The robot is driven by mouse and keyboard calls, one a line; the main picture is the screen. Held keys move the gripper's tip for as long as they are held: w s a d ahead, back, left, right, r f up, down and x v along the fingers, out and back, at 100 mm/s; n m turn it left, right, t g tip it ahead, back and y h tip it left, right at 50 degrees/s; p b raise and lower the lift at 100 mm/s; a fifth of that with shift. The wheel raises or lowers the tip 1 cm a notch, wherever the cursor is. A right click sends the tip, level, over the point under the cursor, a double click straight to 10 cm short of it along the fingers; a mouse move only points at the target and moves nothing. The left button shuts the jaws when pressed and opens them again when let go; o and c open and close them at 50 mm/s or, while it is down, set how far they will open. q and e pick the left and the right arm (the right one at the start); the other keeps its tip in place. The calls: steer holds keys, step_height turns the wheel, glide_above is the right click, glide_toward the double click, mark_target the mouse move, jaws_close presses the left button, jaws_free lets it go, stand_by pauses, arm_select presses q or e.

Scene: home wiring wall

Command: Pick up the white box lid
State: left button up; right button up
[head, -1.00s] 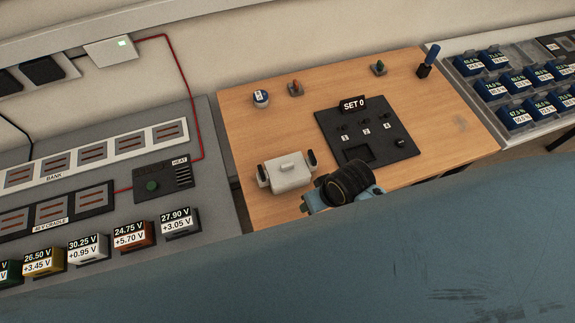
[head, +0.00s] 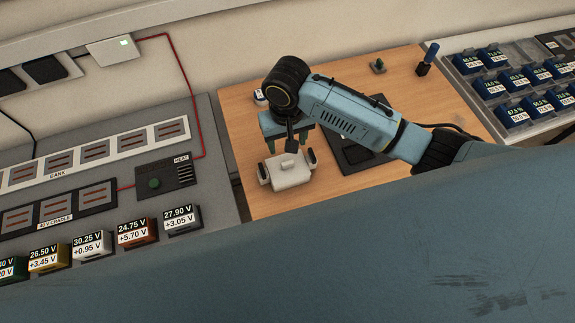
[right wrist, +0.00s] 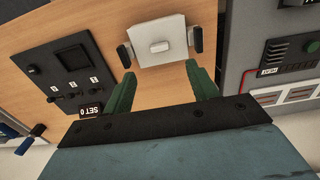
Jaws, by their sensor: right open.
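My left gripper does not show.
The wooden board (head: 240,125) holds a black panel (head: 350,155), partly covered by my arm. A grey bench (head: 215,215) with labelled voltage blocks (head: 137,232) is at left. A tray of blue blocks (head: 517,110) is at right.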

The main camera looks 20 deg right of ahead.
mark_target(288, 164)
step_height(288, 164, down, 10)
steer(key=shift+s+f+b, duration=0.15)
steer(key=shift+f+b, duration=0.1)
steer(key=shift+b, duration=0.3)
steer(key=shift+d, duration=0.1)
steer(key=shift+c, duration=0.5)
steer(key=c, duration=1)
steer(key=shift+r, duration=0.1)
